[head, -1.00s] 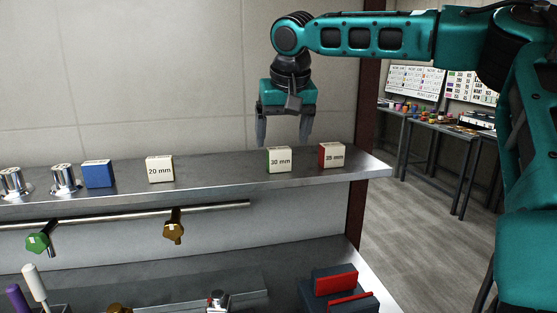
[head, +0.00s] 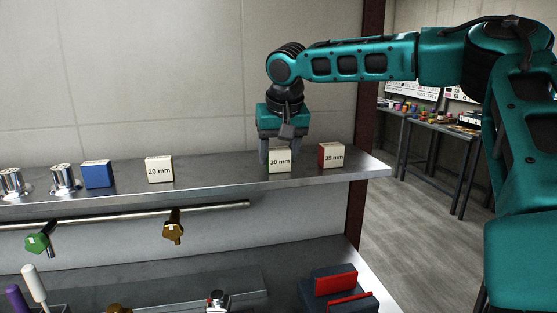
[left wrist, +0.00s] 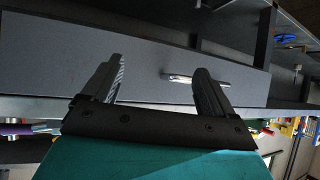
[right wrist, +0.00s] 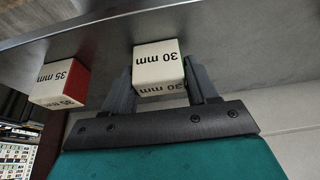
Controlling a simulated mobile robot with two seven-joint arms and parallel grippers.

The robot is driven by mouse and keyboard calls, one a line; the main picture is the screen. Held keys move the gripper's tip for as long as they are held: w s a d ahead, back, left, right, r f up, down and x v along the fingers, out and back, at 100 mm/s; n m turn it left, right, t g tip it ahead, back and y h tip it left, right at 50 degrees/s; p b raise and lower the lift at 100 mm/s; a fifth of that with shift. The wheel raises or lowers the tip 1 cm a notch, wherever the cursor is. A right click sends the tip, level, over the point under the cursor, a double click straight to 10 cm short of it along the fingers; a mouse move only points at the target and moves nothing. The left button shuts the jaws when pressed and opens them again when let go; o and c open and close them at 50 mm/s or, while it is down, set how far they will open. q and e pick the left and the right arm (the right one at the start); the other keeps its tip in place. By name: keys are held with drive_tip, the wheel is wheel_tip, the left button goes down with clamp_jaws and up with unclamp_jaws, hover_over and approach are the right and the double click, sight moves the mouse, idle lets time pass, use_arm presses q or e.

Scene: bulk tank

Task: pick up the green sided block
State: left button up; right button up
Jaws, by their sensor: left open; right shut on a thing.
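The green sided block (head: 280,161) stands on the steel shelf and has a white face reading "30 mm". In the head view its green side is hidden by a finger. My right gripper (head: 279,150) has come down from above with its fingers on either side of the block. In the right wrist view the block (right wrist: 158,68) sits between the two fingers (right wrist: 160,86), which are shut on it. My left gripper (left wrist: 155,85) is open and empty in the left wrist view, facing a grey drawer front with a handle.
A red sided "35 mm" block (head: 331,156) stands close to the right of the gripped block. A "20 mm" block (head: 159,170), a blue block (head: 97,174) and metal weights (head: 64,180) stand to the left. The shelf's front edge (head: 220,190) is near.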

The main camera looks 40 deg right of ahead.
drive_tip(key=c, duration=0.4)
drive_tip(key=shift+r, duration=0.1)
